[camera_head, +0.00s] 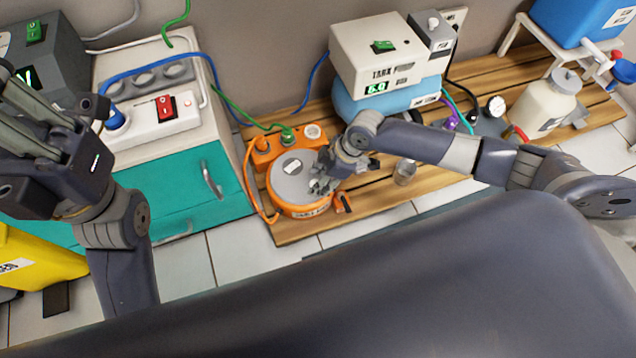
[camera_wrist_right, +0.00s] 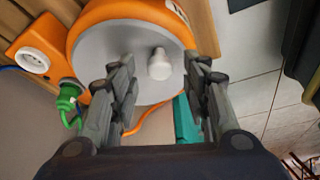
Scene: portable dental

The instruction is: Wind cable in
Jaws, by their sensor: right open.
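The orange cable reel (camera_head: 300,208) sits on the wooden slatted platform, with a grey disc (camera_head: 293,173) on top. In the right wrist view the grey disc (camera_wrist_right: 92,48) carries a white knob (camera_wrist_right: 159,65) off its centre. My right gripper (camera_head: 322,184) is over the right part of the reel. In the right wrist view my right gripper (camera_wrist_right: 158,72) is open, with the knob between its fingers, which do not visibly touch it. An orange cable (camera_head: 250,184) runs down the reel's left side. My left gripper (camera_head: 22,120) is at the far left, away from the reel; its opening is unclear.
A green plug (camera_head: 287,135) is in the reel's socket box (camera_head: 262,157). A teal-fronted cabinet (camera_head: 170,200) stands left of the reel. A tank unit (camera_head: 378,55) is behind. A clear cup (camera_head: 404,172) stands right of my right gripper. A dark padded surface (camera_head: 400,290) fills the foreground.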

